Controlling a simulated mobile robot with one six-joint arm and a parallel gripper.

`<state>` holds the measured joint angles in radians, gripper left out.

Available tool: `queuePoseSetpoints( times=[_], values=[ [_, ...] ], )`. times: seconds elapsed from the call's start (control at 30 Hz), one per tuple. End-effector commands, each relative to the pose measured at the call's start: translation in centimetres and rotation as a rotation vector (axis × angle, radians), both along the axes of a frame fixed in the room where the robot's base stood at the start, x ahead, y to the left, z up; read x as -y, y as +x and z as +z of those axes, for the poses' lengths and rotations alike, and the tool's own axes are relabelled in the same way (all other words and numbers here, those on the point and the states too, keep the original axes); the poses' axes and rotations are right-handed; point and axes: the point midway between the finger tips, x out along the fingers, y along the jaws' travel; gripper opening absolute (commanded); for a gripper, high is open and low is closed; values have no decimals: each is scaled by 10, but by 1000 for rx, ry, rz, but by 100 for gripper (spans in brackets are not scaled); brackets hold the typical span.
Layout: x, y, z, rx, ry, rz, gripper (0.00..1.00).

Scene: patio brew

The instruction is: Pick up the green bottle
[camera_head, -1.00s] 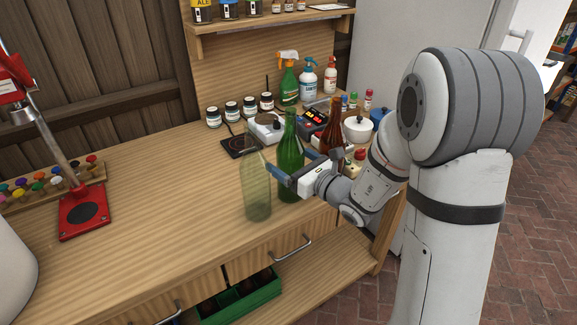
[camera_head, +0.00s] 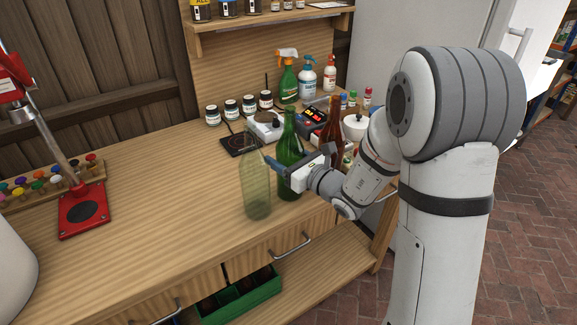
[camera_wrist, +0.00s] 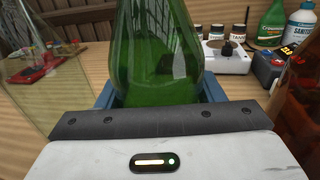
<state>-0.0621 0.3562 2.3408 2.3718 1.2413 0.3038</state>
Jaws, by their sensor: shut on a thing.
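The green bottle (camera_head: 289,170) stands upright on the wooden workbench in the head view. My gripper (camera_head: 286,160) is around its body from the right side, shut on it. In the wrist view the bottle (camera_wrist: 160,55) fills the middle, between the blue fingers of my gripper (camera_wrist: 160,98). The neck is cut off at the top of that view. I cannot tell whether its base is clear of the bench.
A clear bottle (camera_head: 256,190) stands close on the left. A brown bottle (camera_head: 333,125) is just to the right. Behind are a small white scale (camera_head: 264,127), jars and spray bottles. The bench's left-middle (camera_head: 160,190) is clear.

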Motion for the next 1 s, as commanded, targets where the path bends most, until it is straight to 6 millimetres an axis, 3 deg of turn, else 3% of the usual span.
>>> queuePoseSetpoints(
  times=[0.13,0.47,0.8,1.0],
  values=[
    [0,0,0,0,0,0,27],
    [-1,0,9,4,1,1,27],
    [-1,0,74,8,1,2,27],
    [-1,0,103,4,1,3,27]
  ],
)
